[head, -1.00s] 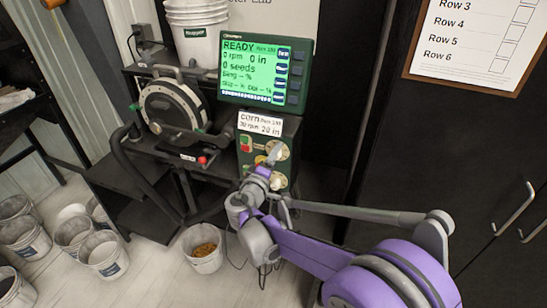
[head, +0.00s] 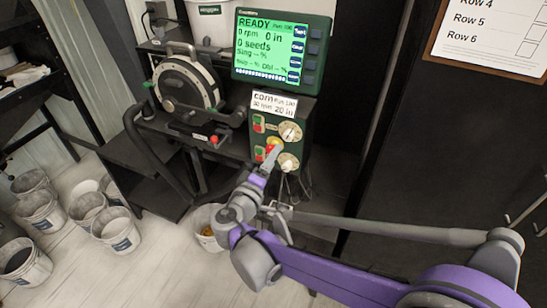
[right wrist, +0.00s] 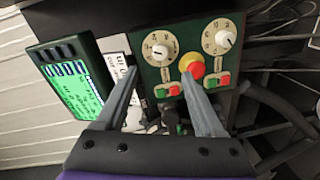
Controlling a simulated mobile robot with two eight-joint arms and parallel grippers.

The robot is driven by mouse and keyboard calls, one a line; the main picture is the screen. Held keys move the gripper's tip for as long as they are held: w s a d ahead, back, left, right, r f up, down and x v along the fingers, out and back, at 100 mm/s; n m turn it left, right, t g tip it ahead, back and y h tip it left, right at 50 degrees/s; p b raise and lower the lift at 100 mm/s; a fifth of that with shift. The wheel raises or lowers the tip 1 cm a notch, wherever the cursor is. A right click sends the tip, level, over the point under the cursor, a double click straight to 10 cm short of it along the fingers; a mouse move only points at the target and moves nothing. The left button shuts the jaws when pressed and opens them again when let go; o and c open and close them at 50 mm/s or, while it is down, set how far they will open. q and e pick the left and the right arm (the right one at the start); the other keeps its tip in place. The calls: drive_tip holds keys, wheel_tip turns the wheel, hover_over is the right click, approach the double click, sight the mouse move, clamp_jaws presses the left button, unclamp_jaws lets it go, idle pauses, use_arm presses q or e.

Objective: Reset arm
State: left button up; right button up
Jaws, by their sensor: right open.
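The seed meter (head: 188,85) is a round disc housing on a black stand. Beside it is a green control panel (head: 268,168) with two cream dials, green and red buttons and a yellow-and-red knob (head: 273,143). The right wrist view shows the upper and lower dials, one dial (right wrist: 160,46) and another dial (right wrist: 221,37), with the red-and-yellow knob (right wrist: 192,66) near one fingertip. My right gripper (right wrist: 160,72) is open and empty in front of the panel. It also shows in the head view (head: 270,158), covering part of the panel. My left gripper is not in view.
A green-screened monitor (head: 272,48) reading READY stands above the panel. A bucket (head: 208,226) with yellow grain is on the floor below; several white buckets (head: 117,230) stand at left. A dark cabinet (head: 460,150) fills the right side.

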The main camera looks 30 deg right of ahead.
idle(0.3)
drive_tip(key=s+d+f+m+g+y, duration=0.25)
drive_tip(key=s+f+g+y, duration=0.3)
drive_tip(key=s+f, duration=0.5)
drive_tip(key=s+a+f+m+y+p, duration=0.1)
drive_tip(key=s+a+f+m+y, duration=0.1)
drive_tip(key=s+a+y, duration=0.5)
drive_tip(key=s+a+f, duration=0.1)
drive_tip(key=s+a, duration=0.1)
drive_tip(key=s, duration=0.2)
drive_tip(key=shift+s+a, duration=0.2)
drive_tip(key=shift+a, duration=0.05)
